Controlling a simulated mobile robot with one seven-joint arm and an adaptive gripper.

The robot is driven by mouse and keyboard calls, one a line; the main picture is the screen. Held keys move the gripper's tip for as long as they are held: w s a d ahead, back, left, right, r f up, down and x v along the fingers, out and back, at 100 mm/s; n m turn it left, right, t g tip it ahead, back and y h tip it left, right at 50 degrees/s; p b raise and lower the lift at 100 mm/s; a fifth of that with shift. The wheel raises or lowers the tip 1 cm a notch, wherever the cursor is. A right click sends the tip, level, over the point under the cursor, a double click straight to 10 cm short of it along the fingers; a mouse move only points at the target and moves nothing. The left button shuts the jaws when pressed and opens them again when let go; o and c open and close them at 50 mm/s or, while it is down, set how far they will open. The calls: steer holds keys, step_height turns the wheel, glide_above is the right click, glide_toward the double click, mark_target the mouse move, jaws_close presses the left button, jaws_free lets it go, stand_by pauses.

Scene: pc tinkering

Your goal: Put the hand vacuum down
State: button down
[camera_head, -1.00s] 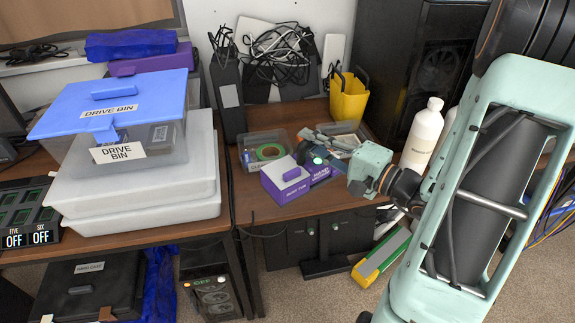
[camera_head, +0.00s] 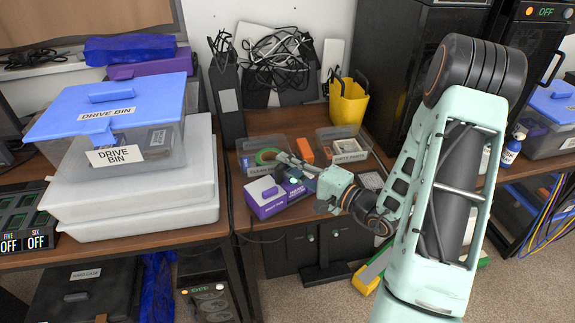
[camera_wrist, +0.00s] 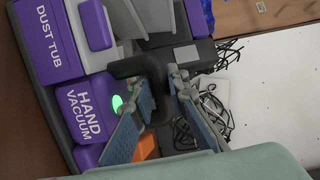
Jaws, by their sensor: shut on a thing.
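The purple and grey hand vacuum (camera_head: 272,198) is at the front of the wooden desk, below the parts trays. Its "DUST TUB" and "HAND VACUUM" labels show in the wrist view (camera_wrist: 85,108), with a green light beside the black handle. My gripper (camera_head: 296,172) reaches in from the right, at the vacuum's upper right side. In the wrist view my gripper (camera_wrist: 160,82) has its two fingers shut on the black handle. The vacuum's underside is hidden, so I cannot tell whether it touches the desk (camera_head: 240,222).
Clear trays (camera_head: 345,150) stand behind the vacuum, one holding green tape (camera_head: 268,155). A yellow bin (camera_head: 348,103) stands behind them. A drive bin (camera_head: 115,125) on stacked white boxes rises at left. A black PC tower (camera_head: 395,70) stands at the back right.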

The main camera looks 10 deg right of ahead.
steer(key=shift+r, duration=0.1)
steer(key=c, duration=1.9)
jaws_free()
steer(key=v, duration=1.2)
